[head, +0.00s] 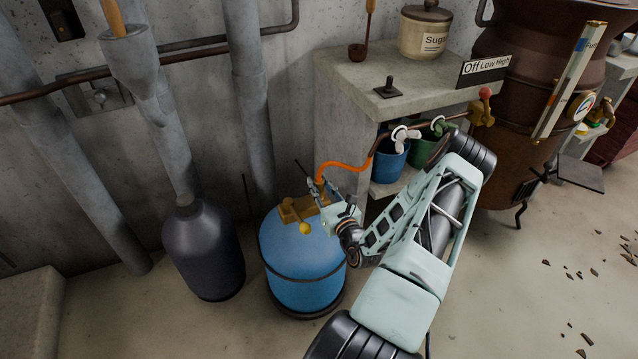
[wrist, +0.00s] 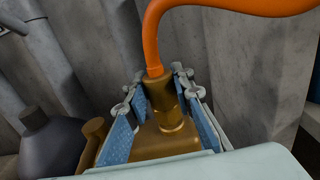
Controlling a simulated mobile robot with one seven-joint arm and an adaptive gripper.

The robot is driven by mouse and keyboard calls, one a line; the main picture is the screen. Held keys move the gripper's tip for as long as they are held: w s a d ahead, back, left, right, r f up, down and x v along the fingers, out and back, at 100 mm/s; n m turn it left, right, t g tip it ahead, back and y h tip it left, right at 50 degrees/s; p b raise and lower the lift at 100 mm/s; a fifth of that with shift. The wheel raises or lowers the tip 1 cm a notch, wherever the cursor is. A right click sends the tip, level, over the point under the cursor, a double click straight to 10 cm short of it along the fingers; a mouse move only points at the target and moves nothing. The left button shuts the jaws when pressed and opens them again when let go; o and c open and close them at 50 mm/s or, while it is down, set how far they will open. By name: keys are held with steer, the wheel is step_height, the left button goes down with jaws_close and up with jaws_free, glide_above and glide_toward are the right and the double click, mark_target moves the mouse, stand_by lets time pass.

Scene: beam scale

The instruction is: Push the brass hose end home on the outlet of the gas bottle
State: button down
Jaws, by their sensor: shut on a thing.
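The blue gas bottle (head: 300,262) stands on the floor with brass fittings (head: 300,208) on its top. An orange hose (head: 345,166) runs from the bottle top toward the shelf unit. In the wrist view the orange hose (wrist: 152,45) enters the brass hose end (wrist: 160,90). My gripper (wrist: 160,98) is shut on the brass hose end, with a blue pad on each side. Below it is a wider brass body (wrist: 165,140); whether the hose end is fully seated on the outlet cannot be told. In the head view my gripper (head: 322,188) is at the bottle's top.
A dark bottle (head: 203,250) stands left of the gas bottle. Grey pipes (head: 250,100) and a concrete wall are behind. The shelf unit (head: 345,135) with a blue bucket (head: 388,160) and a green bucket (head: 424,150) is close on the right. Floor in front is open.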

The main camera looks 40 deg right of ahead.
steer(key=shift+f, duration=0.5)
steer(key=c, duration=1.6)
jaws_free()
steer(key=v, duration=1.2)
steer(key=shift+a, duration=0.1)
